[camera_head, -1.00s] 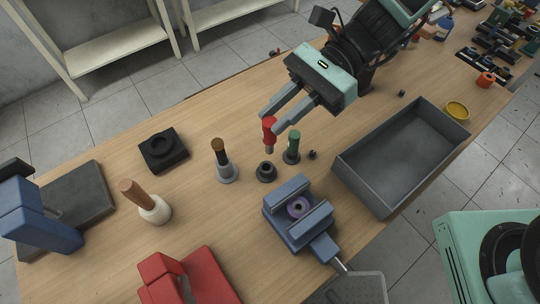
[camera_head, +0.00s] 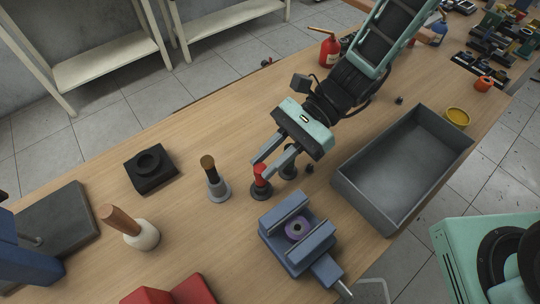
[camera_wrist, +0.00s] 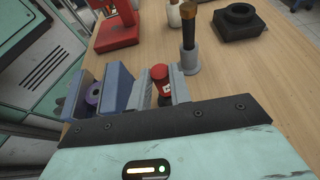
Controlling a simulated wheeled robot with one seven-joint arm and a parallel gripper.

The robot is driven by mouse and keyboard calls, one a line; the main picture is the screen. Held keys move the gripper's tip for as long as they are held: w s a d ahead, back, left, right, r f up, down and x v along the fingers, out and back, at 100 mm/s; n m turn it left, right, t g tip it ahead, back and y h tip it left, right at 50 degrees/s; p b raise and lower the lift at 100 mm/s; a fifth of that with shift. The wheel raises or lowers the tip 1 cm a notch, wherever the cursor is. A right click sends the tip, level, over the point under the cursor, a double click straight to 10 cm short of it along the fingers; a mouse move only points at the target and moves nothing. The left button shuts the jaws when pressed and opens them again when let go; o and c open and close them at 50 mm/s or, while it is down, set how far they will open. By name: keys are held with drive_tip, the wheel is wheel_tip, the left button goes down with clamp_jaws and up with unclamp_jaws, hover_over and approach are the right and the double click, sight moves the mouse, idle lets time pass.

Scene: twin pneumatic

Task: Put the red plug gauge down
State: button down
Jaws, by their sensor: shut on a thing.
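The red plug gauge (camera_head: 261,176) is upright between the fingers of my gripper (camera_head: 262,170), which is shut on it. Its lower end is at the small black round holder (camera_head: 261,191) on the table. It looks lowered into the holder, but I cannot tell whether it is fully seated. In the wrist view the red top of the plug gauge (camera_wrist: 160,74) shows between the two grey fingers (camera_wrist: 159,92). The fingers hide part of its body.
A brown-topped gauge in a grey holder (camera_head: 216,188) stands close on the left. A dark gauge stand (camera_head: 288,170) is partly hidden behind my fingers. A blue vise (camera_head: 297,236) with a purple ring is in front. A grey bin (camera_head: 350,192) is on the right.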

drive_tip(key=shift+f, duration=0.2)
drive_tip(key=c, duration=1.3)
unclamp_jaws()
